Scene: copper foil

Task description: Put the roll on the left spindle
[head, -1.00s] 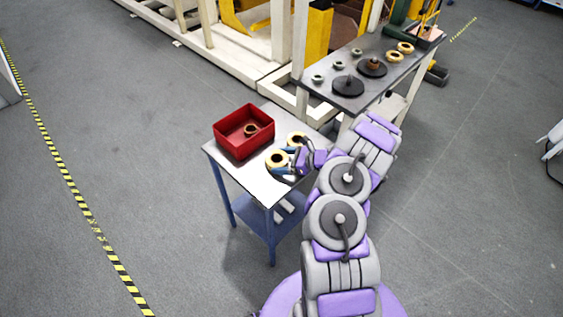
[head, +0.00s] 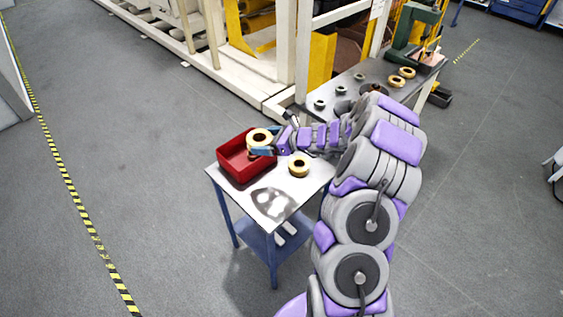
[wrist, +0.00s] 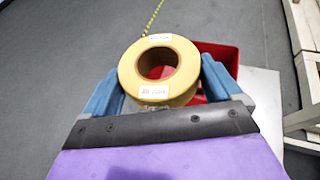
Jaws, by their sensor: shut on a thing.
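A yellow-tan roll (head: 259,134) with a brown core is held in my gripper (head: 265,143), above the small table and beside the right part of a red bin. In the wrist view the roll (wrist: 129,75) sits between two blue fingers, its hole facing the camera and white labels on it; my gripper (wrist: 160,82) is shut on it. The left spindle's dark base (head: 344,106) shows only partly on the long bench behind my arm.
The red bin (head: 228,160) stands on the small table (head: 250,205), with a second roll (head: 299,169) to its right. The long bench (head: 305,97) holds small grey rings (head: 320,104) and two tan rolls (head: 407,72). Open floor lies left.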

